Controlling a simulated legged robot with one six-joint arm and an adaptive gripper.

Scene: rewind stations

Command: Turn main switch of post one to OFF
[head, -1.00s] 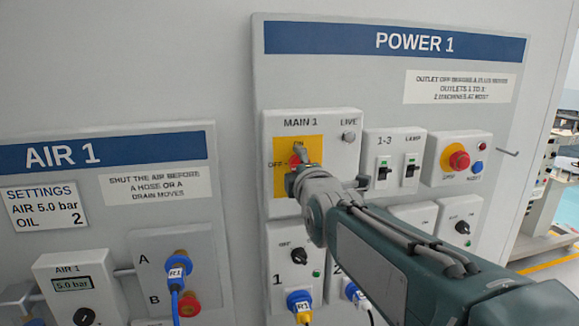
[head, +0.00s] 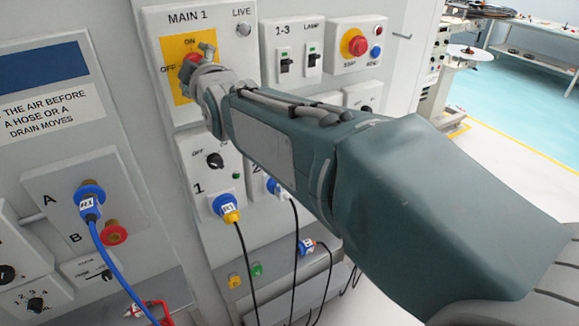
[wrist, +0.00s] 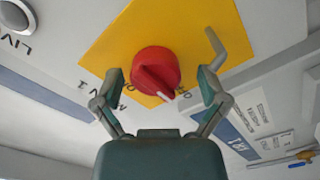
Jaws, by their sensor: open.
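The main switch of post one is a red rotary knob (wrist: 157,72) on a yellow plate (wrist: 200,25). In the head view the red knob (head: 188,66) is partly hidden behind my gripper (head: 206,58), under the MAIN 1 label. The ON label is above it and OFF to its left. In the wrist view my gripper (wrist: 160,77) is open, one finger on each side of the knob; I cannot tell whether they touch it. A white pointer mark (wrist: 167,98) on the knob faces the lower right of that view. Labels near it are partly hidden.
A LIVE lamp (head: 243,29), the 1-3 and LAMP breakers (head: 298,55) and a red stop button (head: 355,42) are to the right. Below are plugged outlets (head: 226,207) with hanging cables. An air panel (head: 75,190) with a blue hose is at left.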

